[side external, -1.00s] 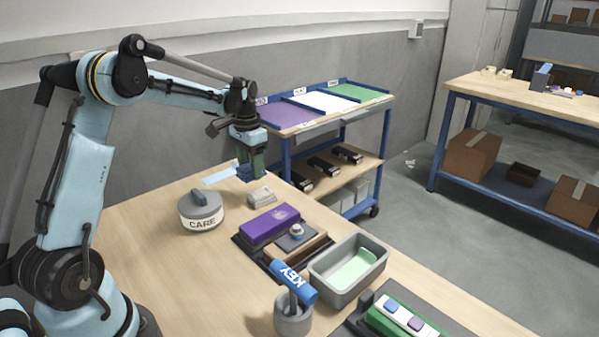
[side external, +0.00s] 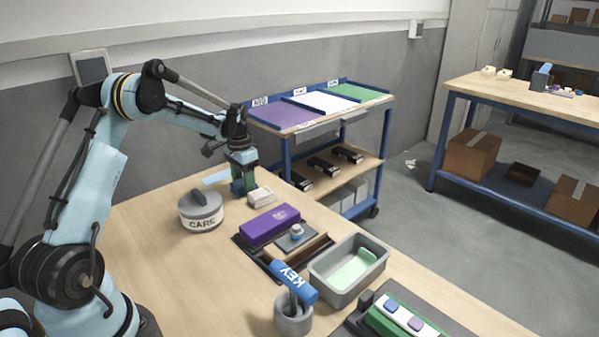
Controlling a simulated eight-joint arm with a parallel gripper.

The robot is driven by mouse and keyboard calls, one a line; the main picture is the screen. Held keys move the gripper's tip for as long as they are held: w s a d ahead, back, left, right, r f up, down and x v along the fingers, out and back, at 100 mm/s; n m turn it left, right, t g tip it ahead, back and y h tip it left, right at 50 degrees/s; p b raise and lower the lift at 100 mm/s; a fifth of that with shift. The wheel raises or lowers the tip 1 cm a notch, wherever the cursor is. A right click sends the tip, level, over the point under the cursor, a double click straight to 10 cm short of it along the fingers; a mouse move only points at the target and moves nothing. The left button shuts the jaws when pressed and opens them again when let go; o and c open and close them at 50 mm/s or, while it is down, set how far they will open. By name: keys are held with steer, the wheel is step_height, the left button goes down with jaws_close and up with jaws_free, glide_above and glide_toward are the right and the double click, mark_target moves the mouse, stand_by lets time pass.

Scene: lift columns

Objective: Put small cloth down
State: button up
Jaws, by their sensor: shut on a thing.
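My gripper (side external: 243,190) is low over the far end of the wooden table, pointing down. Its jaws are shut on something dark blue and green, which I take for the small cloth. Its outline is hard to tell from the fingers at this size. I cannot tell whether it touches the table. A pale blue flat piece (side external: 214,178) shows just left of my gripper, partly hidden behind it. A pale grey block-like item (side external: 262,197) lies close to the right of my gripper.
A round grey pot marked CARE (side external: 202,212) stands left of my gripper. A blue trolley (side external: 285,150) stands beyond the table.

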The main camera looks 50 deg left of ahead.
steer(key=shift+f, duration=0.1)
steer(key=o, duration=0.7)
steer(key=shift+c, duration=0.2)
step_height(320, 180, up, 12)
steer(key=d+r+t, duration=0.1)
steer(key=d+r, duration=0.3)
steer(key=d, duration=0.3)
steer(key=s+d+f+t, duration=0.1)
steer(key=s+d+t, duration=0.2)
steer(key=s+d, duration=0.4)
steer(key=s+d+f+t, duration=0.1)
steer(key=s+d+t, duration=0.2)
steer(key=s+d, duration=0.4)
steer(key=d, duration=0.5)
steer(key=shift+d+f, duration=0.15)
steer(key=shift+f, duration=0.1)
